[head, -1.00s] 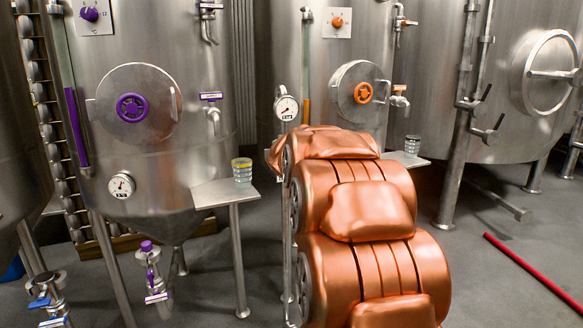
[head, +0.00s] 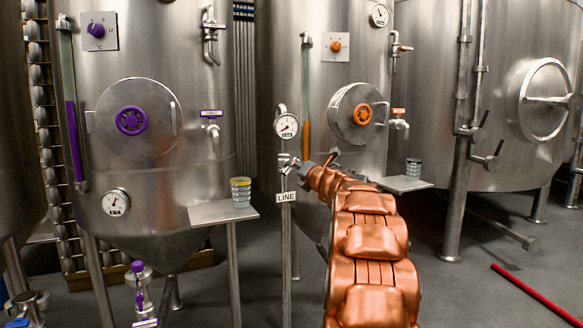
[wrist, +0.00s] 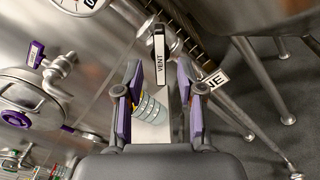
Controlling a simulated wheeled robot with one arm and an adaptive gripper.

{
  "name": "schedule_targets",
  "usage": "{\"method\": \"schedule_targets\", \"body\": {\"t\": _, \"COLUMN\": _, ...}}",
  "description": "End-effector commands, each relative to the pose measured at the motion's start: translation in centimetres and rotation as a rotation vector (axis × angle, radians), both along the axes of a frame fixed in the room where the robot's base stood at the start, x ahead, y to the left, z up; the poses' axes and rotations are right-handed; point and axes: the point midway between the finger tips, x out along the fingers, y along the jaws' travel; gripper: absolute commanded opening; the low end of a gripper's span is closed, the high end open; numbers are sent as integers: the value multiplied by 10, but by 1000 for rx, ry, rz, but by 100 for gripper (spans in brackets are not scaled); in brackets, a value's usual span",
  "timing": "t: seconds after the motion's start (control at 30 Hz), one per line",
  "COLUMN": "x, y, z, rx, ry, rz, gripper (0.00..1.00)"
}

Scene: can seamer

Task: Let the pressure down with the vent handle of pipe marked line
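The pipe marked LINE (head: 286,240) stands upright in the middle of the head view. It carries a white LINE label (head: 287,197) and a round gauge (head: 286,125) on top. In the wrist view the vent handle (wrist: 159,58), a dark bar with a white VENT label, lies lengthwise ahead of and between my fingertips. Part of the LINE label (wrist: 215,80) shows to its right. My gripper (wrist: 158,72) is open, with purple pads on both sides of the handle's line and apart from it. In the head view my gripper (head: 330,160) is small, beside the pipe's top.
A small shelf (head: 210,213) with a stack of cups (head: 240,192) stands left of the pipe. Another shelf (head: 405,184) stands to the right. Steel tanks with purple (head: 131,122) and orange (head: 363,114) hatch wheels rise behind. A red bar (head: 535,293) lies on the floor at right.

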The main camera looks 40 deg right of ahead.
Motion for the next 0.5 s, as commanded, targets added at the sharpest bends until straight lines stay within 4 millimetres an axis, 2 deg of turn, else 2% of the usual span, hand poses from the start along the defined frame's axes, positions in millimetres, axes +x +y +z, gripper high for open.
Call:
{"method": "schedule_targets", "body": {"t": 0.2, "x": 23, "y": -7, "z": -1, "rx": 1, "ry": 3, "rz": 0, "gripper": 38}}
{"method": "schedule_targets", "body": {"t": 0.5, "x": 41, "y": -15, "z": -1, "rx": 1, "ry": 1, "rz": -1, "gripper": 38}}
